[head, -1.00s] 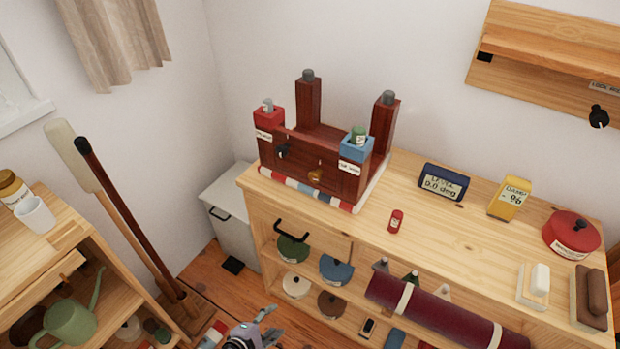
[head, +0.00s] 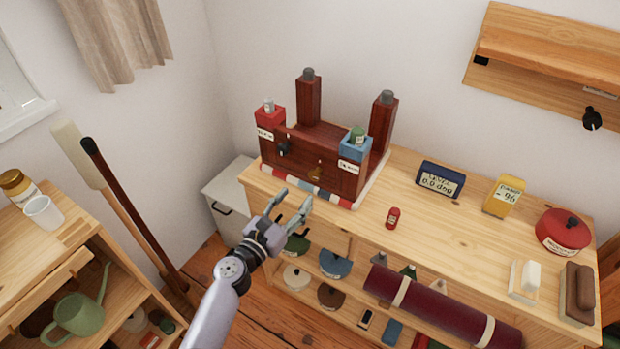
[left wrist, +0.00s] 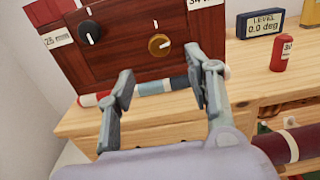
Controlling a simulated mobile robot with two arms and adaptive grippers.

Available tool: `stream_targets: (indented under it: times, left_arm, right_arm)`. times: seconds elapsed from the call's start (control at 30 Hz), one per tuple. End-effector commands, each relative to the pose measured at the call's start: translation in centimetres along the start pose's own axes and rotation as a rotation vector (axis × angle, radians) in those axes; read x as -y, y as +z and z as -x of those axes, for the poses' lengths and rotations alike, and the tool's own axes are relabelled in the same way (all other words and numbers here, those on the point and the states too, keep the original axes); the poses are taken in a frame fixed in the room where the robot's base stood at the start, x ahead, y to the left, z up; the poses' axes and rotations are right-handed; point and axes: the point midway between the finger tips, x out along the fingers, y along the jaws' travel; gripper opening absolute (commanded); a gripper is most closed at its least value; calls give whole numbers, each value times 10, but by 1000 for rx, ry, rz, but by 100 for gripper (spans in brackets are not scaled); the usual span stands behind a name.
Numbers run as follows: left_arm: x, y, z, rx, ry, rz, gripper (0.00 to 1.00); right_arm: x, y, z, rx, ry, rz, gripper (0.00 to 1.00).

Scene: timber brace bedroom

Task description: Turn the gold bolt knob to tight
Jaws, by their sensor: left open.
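The gold bolt knob (left wrist: 159,44) is on the front face of the dark red wooden brace (left wrist: 125,45), with a small white mark above it. In the head view the gold knob (head: 316,174) is small, right of a black knob (head: 284,148). The black knob also shows in the left wrist view (left wrist: 90,31). My left gripper (head: 291,203) is open and empty, in front of and below the brace, apart from the knob. In the left wrist view its two fingers (left wrist: 160,85) stand below the gold knob, one to each side. My right gripper is not in view.
The brace rests on a striped cushion (head: 297,184) on a wooden cabinet (head: 465,235). A small red bottle (head: 392,217), a level display (head: 440,180) and a yellow device (head: 503,196) stand to the right.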

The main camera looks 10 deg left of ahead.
Motion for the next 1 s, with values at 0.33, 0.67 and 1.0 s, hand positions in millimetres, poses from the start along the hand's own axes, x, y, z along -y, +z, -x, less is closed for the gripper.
stream_targets:
  times: [0.33,0.67,1.0]
  left_arm:
    - [0,0,-66,1,1,2,48]
    - [0,0,-82,0,1,-1,48]
    - [0,0,-81,0,1,0,36]
  right_arm:
    - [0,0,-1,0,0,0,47]
    - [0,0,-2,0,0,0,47]
    - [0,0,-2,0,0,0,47]
